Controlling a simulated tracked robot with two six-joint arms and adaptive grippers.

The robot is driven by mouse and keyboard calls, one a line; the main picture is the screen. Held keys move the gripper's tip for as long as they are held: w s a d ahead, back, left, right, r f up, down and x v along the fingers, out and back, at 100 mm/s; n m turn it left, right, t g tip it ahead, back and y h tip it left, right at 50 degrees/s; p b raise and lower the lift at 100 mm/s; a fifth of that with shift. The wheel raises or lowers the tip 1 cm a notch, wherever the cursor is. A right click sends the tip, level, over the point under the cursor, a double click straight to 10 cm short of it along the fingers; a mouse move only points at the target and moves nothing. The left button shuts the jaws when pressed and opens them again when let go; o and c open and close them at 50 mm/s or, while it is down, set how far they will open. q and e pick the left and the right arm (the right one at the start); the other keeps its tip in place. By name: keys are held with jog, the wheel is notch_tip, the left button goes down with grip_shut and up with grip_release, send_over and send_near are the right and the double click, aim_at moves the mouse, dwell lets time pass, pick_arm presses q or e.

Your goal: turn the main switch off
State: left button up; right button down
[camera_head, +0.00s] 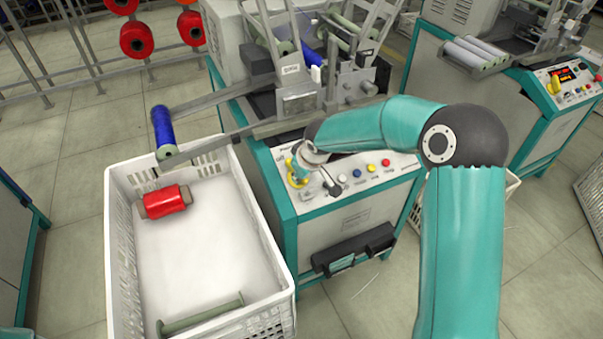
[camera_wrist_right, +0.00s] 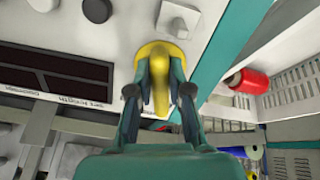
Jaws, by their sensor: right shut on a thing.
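The main switch (camera_head: 293,174) is a yellow rotary switch on the light control panel (camera_head: 352,193) of the middle winding machine. In the right wrist view the main switch (camera_wrist_right: 160,88) has a yellow round base and a yellow handle, which lies between two dark teal fingers. My right gripper (camera_wrist_right: 161,75) is shut on this handle. In the head view my right gripper (camera_head: 303,165) is small and partly hidden by its own wrist, which reaches in from the right. My left gripper is in neither view.
A white crate (camera_head: 120,235) with a red bobbin (camera_head: 165,201) and an empty green bobbin (camera_head: 200,313) stands left of the machine. Coloured buttons (camera_head: 371,168) sit right of the switch. A metal arm (camera_head: 205,147) with a blue bobbin (camera_head: 163,128) extends over the crate.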

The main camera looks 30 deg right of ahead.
jog(key=shift+n+p, duration=0.3)
jog(key=shift+n, duration=0.9)
jog(key=c, duration=1.1)
grip_release()
jog(key=v, duration=1.2)
jog(key=shift+f, duration=0.1)
